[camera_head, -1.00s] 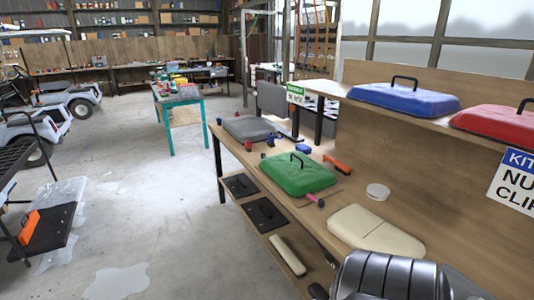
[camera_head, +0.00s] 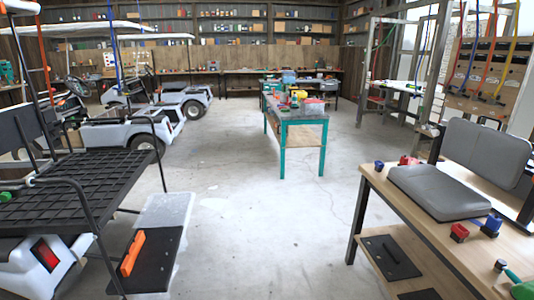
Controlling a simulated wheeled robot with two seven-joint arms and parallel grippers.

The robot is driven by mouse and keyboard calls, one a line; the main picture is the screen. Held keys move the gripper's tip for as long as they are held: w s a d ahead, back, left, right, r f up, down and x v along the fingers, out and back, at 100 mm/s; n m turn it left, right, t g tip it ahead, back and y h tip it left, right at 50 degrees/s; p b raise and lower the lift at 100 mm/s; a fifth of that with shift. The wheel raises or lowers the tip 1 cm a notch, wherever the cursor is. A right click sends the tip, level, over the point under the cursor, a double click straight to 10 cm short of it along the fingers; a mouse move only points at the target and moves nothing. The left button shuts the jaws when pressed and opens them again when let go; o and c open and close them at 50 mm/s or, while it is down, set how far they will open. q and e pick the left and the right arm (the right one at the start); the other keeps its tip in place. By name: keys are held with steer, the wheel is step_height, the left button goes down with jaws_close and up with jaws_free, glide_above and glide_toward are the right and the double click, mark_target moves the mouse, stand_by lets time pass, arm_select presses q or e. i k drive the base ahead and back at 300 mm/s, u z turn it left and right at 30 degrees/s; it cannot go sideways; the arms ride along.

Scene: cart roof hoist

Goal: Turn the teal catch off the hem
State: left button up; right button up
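I cannot make out a teal catch or a hem in this view. The nearest cart shows at the left, with a black rear rack (camera_head: 85,190) and a red tail light (camera_head: 45,254) on its pale body. Pale cart roofs (camera_head: 150,38) show further back. Neither of my grippers is in view.
A wooden workbench (camera_head: 385,205) at the right carries a grey seat cushion (camera_head: 440,192), red and blue small parts and a green lid edge. A teal-legged table (camera_head: 281,150) stands mid-floor. Bare concrete floor (camera_head: 260,235) lies between cart and bench.

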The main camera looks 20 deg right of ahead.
mark_target(501, 265)
steer(key=z, duration=0.45)
steer(key=i, duration=1.6)
steer(key=z, duration=1.95)
steer(key=i, duration=1.1)
steer(key=z, duration=1.05)
